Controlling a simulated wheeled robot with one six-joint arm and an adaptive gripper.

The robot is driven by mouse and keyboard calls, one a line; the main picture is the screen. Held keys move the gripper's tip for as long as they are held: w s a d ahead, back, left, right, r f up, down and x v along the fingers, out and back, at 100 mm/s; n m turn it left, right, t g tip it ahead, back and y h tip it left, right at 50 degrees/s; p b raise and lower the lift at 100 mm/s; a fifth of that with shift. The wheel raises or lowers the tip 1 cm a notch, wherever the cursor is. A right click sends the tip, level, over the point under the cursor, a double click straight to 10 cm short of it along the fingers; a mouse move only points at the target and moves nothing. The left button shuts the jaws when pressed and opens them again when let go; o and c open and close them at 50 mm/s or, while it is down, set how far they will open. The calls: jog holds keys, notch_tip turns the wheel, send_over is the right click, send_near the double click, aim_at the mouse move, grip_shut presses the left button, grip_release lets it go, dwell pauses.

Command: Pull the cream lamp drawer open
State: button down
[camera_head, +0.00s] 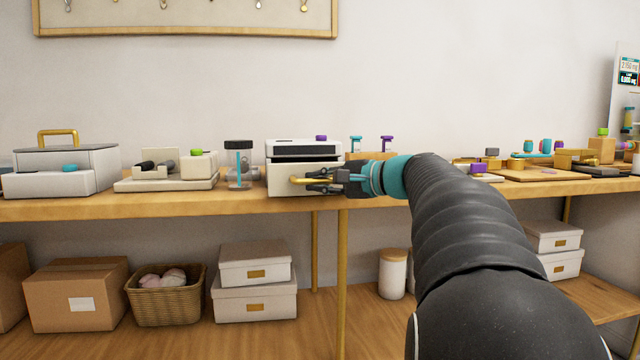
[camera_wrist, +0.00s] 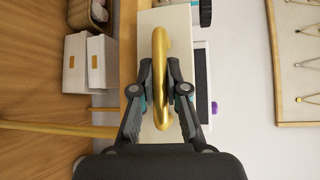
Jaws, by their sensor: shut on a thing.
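The cream lamp drawer (camera_head: 290,184) is the lower front of a small cream box unit (camera_head: 282,149) on the bench, with a dark slot above it and a purple knob on top. Its gold bar handle (camera_head: 308,180) shows across the front. My gripper (camera_head: 322,181) reaches in from the right and is at the handle. In the wrist view, my gripper (camera_wrist: 160,85) is shut on the gold handle (camera_wrist: 161,52), with one finger on each side of the bar. The cream drawer front (camera_wrist: 178,22) shows behind it.
A dark-capped stand (camera_head: 239,163) is just left of the unit. A cream tray with parts (camera_head: 165,184) and a grey-topped case (camera_head: 66,158) are further left. Wooden boards with small parts (camera_head: 540,174) lie right. Boxes (camera_head: 254,304) and a basket (camera_head: 164,309) are below.

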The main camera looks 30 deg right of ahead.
jog(key=c, duration=1.2)
grip_release()
jog(key=v, duration=1.2)
